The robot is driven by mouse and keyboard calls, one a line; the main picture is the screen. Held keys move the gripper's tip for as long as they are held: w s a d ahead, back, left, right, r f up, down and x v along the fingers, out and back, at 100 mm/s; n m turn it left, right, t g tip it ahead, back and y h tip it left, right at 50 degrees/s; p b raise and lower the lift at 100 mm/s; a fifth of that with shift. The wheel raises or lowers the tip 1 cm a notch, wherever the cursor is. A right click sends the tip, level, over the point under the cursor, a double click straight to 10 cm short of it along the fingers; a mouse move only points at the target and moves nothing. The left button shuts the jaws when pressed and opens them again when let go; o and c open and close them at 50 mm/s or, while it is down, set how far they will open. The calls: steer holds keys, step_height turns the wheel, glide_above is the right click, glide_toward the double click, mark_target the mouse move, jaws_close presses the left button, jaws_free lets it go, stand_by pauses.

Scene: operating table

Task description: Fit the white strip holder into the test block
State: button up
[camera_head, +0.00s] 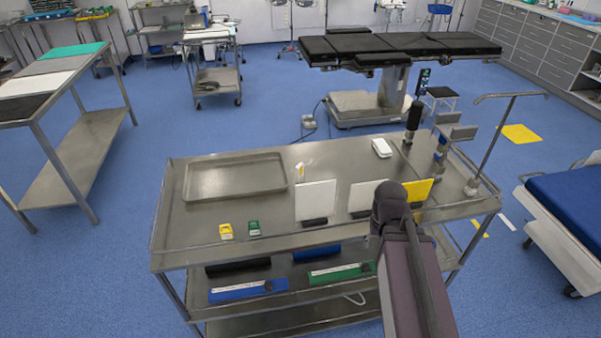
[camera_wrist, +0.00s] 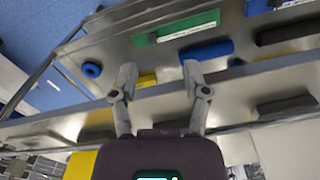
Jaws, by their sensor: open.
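My gripper (camera_wrist: 160,72) is open, with its two fingers apart and nothing seen between them in the wrist view. In the head view my arm hides the gripper; its end is over the front right of the steel table. I cannot tell for sure which thing is the white strip holder. A small white piece (camera_head: 300,169) with a yellow part stands by the tray's right end, and a white rounded block (camera_head: 382,148) lies at the back right. I cannot tell which thing is the test block; small yellow (camera_head: 226,231) and green (camera_head: 254,228) blocks sit near the front edge.
The steel table (camera_head: 190,246) carries an empty tray (camera_head: 232,191), white upright panels (camera_head: 316,196) (camera_head: 362,195) and a yellow panel (camera_head: 419,189). Stands with a black cylinder (camera_head: 413,116) and a metal pole (camera_head: 492,142) rise at the right. The lower shelf holds blue (camera_head: 245,290) and green (camera_head: 340,273) boxes.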

step_height(320, 180, up, 12)
steer(key=w+p, duration=0.3)
steer(key=p, duration=0.8)
step_height(320, 180, up, 5)
steer(key=m+p, duration=0.5)
steer(key=m, duration=0.1)
glide_above(301, 164)
step_height(301, 164, down, 9)
steer(key=b, duration=0.8)
steer(key=shift+r, duration=0.2)
steer(key=shift+b, duration=0.3)
